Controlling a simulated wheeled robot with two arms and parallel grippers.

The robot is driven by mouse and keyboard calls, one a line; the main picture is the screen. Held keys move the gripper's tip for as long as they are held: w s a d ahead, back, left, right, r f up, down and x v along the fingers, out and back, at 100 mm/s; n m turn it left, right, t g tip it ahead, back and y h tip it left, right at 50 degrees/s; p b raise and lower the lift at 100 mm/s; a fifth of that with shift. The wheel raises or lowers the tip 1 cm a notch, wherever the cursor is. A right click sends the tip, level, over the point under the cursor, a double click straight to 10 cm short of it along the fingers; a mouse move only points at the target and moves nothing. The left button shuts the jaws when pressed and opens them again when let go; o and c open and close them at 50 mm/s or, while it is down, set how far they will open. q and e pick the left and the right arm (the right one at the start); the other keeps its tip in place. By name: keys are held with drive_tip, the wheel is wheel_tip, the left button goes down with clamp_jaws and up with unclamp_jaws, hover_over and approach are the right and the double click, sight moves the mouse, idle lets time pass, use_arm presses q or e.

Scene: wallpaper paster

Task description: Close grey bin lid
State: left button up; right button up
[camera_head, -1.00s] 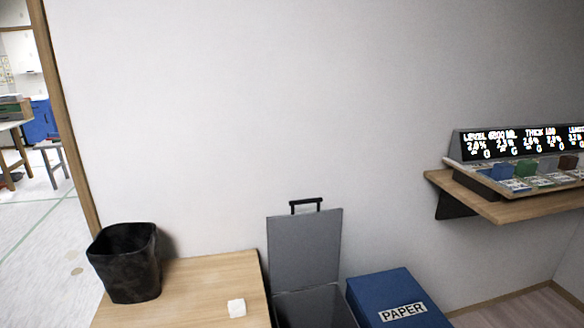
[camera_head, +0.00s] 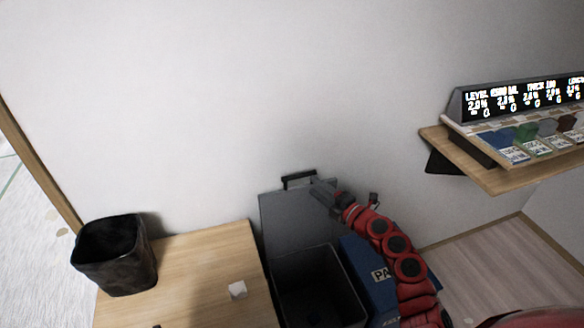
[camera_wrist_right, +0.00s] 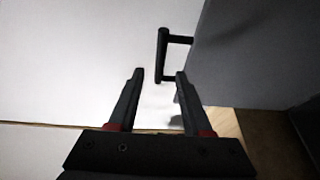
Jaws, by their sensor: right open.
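The grey bin (camera_head: 318,285) stands between the wooden table and the blue bin, with its inside visible from above. Its grey lid (camera_head: 285,218) stands upright against the wall, open. A black handle (camera_head: 299,180) is on the lid's top edge; it also shows in the right wrist view (camera_wrist_right: 162,55), with the lid (camera_wrist_right: 255,55) at its right. My right gripper (camera_head: 318,186) is at the lid's top right, close to the handle. In the wrist view its fingers (camera_wrist_right: 158,78) are apart with nothing between them. The handle lies just ahead of the fingertips. My left gripper is out of view.
A blue bin (camera_head: 372,285) marked PAPER is right of the grey bin, partly hidden by my right arm. A wooden shelf (camera_head: 500,178) with a display juts from the wall at right.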

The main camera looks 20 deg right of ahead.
sight(297, 175)
drive_tip(key=x, duration=1.1)
drive_tip(key=shift+a+p, duration=0.1)
drive_tip(key=shift+p, duration=0.3)
clamp_jaws()
idle(0.7)
